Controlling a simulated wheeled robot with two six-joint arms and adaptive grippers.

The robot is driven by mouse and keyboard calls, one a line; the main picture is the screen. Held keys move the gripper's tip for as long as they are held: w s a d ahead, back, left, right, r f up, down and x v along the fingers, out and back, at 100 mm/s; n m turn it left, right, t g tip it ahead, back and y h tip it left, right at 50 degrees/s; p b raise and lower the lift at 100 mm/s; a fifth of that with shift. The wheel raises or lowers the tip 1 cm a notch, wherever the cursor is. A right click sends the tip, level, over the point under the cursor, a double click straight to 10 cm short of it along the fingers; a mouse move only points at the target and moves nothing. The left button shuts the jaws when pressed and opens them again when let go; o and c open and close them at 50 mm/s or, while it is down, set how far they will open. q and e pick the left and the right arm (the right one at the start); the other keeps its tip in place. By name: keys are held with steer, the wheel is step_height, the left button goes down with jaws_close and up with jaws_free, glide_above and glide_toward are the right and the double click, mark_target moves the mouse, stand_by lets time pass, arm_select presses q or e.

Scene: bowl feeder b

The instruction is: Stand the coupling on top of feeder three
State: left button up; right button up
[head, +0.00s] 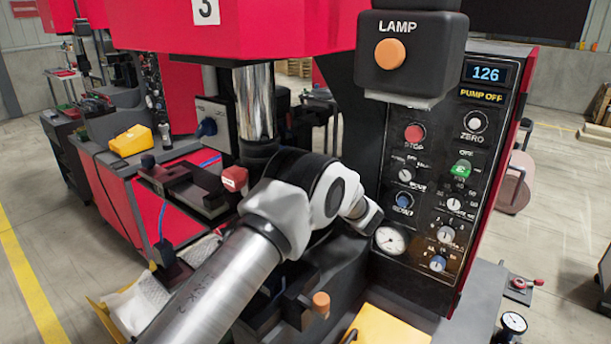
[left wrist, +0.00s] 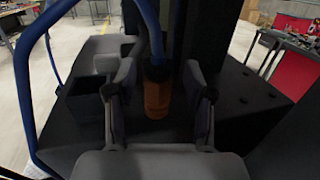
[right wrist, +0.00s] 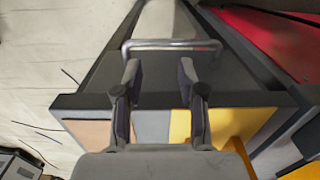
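An orange cylinder with a blue hose at its top, perhaps the coupling, stands upright in the left wrist view (left wrist: 157,97). My left gripper (left wrist: 161,75) is open, with one finger on each side of the cylinder and gaps between. In the head view my left arm reaches toward the machine, and its gripper is hidden. A red housing (head: 270,30) marked 3, likely feeder three, fills the top of the head view; its top is out of frame. My right gripper (right wrist: 160,75) is open and empty near a metal bar handle (right wrist: 172,45).
A control panel (head: 440,170) with knobs and a gauge stands right of my left arm. A lamp box (head: 410,55) hangs above. A dark block (left wrist: 85,100) and blue hose lie close beside the left gripper. A yellow panel (right wrist: 200,125) is below the right gripper.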

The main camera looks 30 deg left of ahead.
arm_select(q)
steer(key=shift+d, duration=0.1)
steer(key=shift+f, duration=0.1)
arm_select(e)
steer(key=shift+a, duration=0.1)
arm_select(q)
steer(key=shift+s+d+f+b, duration=0.1)
steer(key=shift+d+f+b, duration=0.05)
steer(key=shift+b, duration=0.15)
arm_select(e)
steer(key=shift+a+f, duration=0.1)
steer(key=shift+f, duration=0.15)
step_height(320, 180, down, 4)
steer(key=b, duration=0.3)
steer(key=shift+b, duration=0.4)
steer(key=shift+r, duration=0.1)
arm_select(q)
steer(key=v, duration=1.1)
steer(key=shift+d, duration=0.2)
